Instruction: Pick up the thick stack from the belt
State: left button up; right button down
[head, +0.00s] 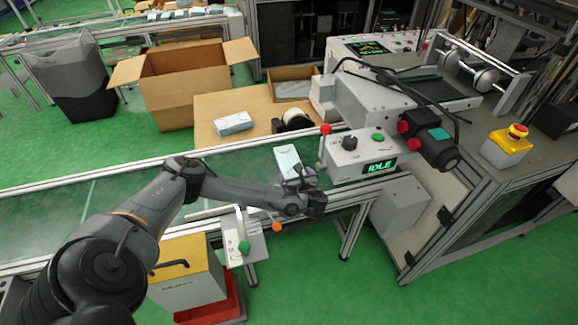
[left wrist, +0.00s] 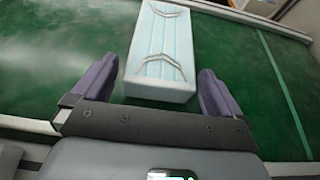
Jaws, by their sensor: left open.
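The thick stack (head: 288,160) is a light blue block of masks with white straps, lying on the green belt (head: 240,163) near its right end. In the left wrist view the stack (left wrist: 160,50) lies lengthwise, its near end close to my gripper. My left gripper (head: 305,180) is at the near side of the stack in the head view. In the wrist view its two purple-grey fingers (left wrist: 157,88) are open, one on each side of the stack's near end, with a gap on both sides. My right gripper does not show.
A machine with a control box reading IDLE (head: 380,167) stands right of the stack. A wrapped pack (head: 233,123) lies on a wooden table (head: 205,108) behind the belt, beside an open cardboard box (head: 180,90). The belt left of the stack is clear.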

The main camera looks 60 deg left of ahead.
aim_at(293, 170)
pick_arm(q)
jog(key=b+x, duration=0.2)
jog(key=x, duration=0.2)
jog(key=shift+w+f, duration=0.1)
jog(key=shift+f, duration=0.05)
jog(key=shift+w+a, duration=0.1)
jog(key=shift+a, duration=0.3)
jog(key=c, duration=0.7)
